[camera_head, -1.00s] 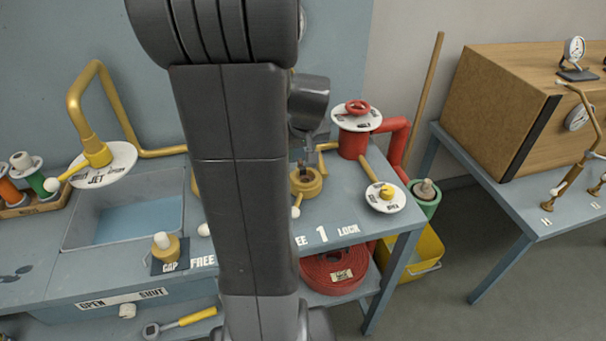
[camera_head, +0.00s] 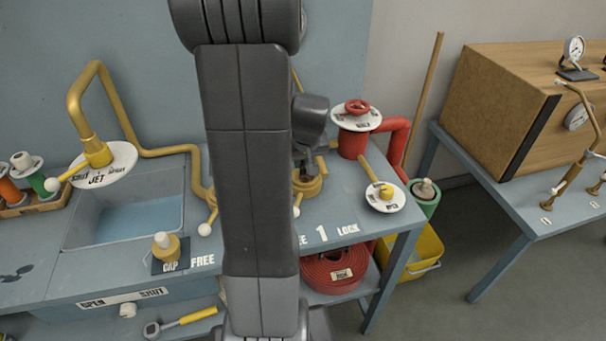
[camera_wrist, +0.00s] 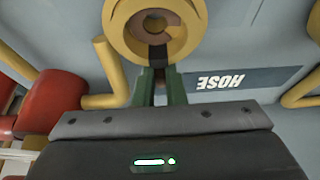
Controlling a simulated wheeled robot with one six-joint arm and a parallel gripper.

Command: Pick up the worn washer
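A yellow ring-shaped coupling (camera_head: 309,187) stands on the blue bench, partly hidden behind my arm. In the wrist view it is at the top centre (camera_wrist: 114,28).
A red valve post (camera_head: 353,145) with a white disc stands right of the coupling. A white dial (camera_head: 385,203) is at the bench's right end. A sink (camera_head: 125,225) and yellow pipe (camera_head: 95,85) are left. A red hose coil (camera_head: 335,277) lies below.

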